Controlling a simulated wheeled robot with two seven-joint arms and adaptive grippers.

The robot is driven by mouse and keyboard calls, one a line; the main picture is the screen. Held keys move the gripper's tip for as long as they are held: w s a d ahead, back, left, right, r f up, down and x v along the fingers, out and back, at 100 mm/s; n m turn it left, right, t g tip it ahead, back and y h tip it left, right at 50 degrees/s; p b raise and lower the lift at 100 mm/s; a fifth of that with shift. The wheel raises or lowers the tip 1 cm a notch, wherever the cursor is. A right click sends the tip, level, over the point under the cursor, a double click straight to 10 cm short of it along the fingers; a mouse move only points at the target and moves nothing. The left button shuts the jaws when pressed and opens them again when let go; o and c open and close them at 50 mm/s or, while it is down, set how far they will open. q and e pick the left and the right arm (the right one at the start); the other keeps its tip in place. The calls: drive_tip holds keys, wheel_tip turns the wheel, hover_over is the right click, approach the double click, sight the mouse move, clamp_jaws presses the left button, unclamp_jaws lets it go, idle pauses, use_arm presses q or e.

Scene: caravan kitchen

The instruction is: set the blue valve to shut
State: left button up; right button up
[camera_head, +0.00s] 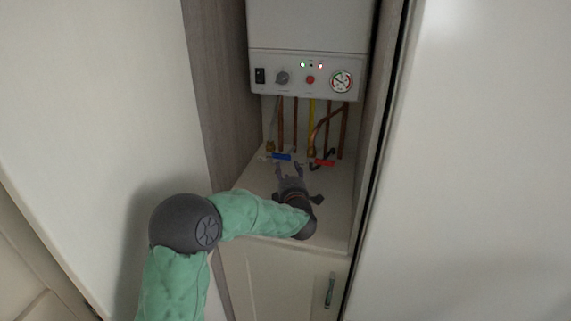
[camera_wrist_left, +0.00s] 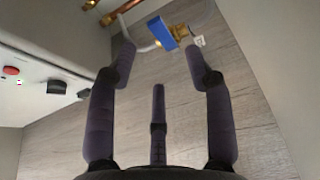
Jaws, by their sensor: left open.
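The blue valve handle (camera_head: 281,157) is a short bar at the left of the pipes under the boiler, lying roughly sideways in the head view. In the left wrist view the blue handle (camera_wrist_left: 162,33) sits on a brass fitting (camera_wrist_left: 183,32), just beyond and between my fingertips. My left gripper (camera_head: 290,167) is open and empty, close in front of the handle; it also shows in the wrist view (camera_wrist_left: 160,58). I see no clear contact between fingers and handle. My right gripper is not in view.
A red valve handle (camera_head: 324,162) sits to the right of the blue one. Copper and yellow pipes (camera_head: 312,115) rise behind to the boiler (camera_head: 308,72). Cabinet walls (camera_head: 228,90) close in both sides, above a pale shelf (camera_head: 338,205).

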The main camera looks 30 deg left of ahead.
use_arm(q)
drive_tip(key=shift+v, duration=1.25)
drive_tip(key=shift+f, duration=0.1)
